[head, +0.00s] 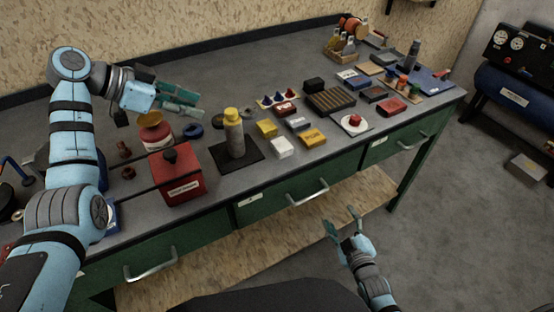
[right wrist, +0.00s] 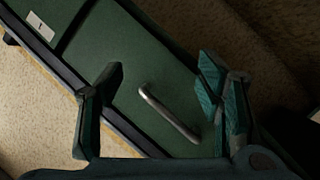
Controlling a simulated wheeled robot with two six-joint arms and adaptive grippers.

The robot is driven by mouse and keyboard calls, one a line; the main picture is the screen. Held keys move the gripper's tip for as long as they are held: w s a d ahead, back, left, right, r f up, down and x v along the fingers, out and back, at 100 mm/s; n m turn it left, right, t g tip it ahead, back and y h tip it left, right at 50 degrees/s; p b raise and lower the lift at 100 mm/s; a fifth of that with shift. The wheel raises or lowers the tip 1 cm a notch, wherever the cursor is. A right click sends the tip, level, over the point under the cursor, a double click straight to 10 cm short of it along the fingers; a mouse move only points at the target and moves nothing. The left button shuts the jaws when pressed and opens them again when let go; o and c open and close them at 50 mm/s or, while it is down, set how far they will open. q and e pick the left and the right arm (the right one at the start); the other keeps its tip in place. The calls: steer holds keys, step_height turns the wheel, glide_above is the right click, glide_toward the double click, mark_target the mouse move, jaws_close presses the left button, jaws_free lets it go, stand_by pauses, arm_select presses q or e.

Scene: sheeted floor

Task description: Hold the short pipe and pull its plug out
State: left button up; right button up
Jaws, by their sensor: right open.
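A grey upright cylinder with a yellow top (head: 234,132) stands on a black square mat (head: 251,158) near the middle of the bench; it looks like the short pipe with its plug. The yellow top sits in its upper end. My left gripper (head: 180,101) is above the bench, to the left of and higher than the cylinder; its teal fingers look parted, with nothing between them. My right gripper (head: 341,221) is open and empty, low in front of the bench. In the right wrist view, its open fingers (right wrist: 160,85) frame a drawer handle, with no pipe in sight.
A red box (head: 180,187) with a dark knob stands left of the mat, near the front edge. Behind it is a red-and-white container (head: 157,136). Small yellow and white boxes (head: 282,147) lie right of the mat. A drawer handle (head: 307,193) juts from the green front.

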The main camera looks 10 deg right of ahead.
mark_target(241, 138)
steer(key=w+a+r+n+t+y, duration=0.2)
steer(key=r+n, duration=0.2)
steer(key=r, duration=0.3)
steer(key=w+a+r+n+t+y, duration=0.1)
steer(key=w+a+r+n+t, duration=0.15)
steer(key=r, duration=0.55)
steer(key=a+r+n+g+y, duration=0.1)
steer(key=a+r+n+y, duration=0.7)
steer(key=n, duration=0.7)
steer(key=w+a+n+g, duration=0.1)
steer(key=w+a+n, duration=0.3)
steer(key=w+a+n+g, duration=0.2)
steer(key=w+a+n, duration=0.2)
steer(key=a+n, duration=0.1)
steer(key=w+a+n+g, duration=0.2)
steer(key=w+a+n, duration=0.3)
steer(key=shift+a+f+y, duration=0.1)
steer(key=shift+a+y, duration=0.1)
steer(key=shift+y, duration=0.1)
jaws_close()
jaws_free()
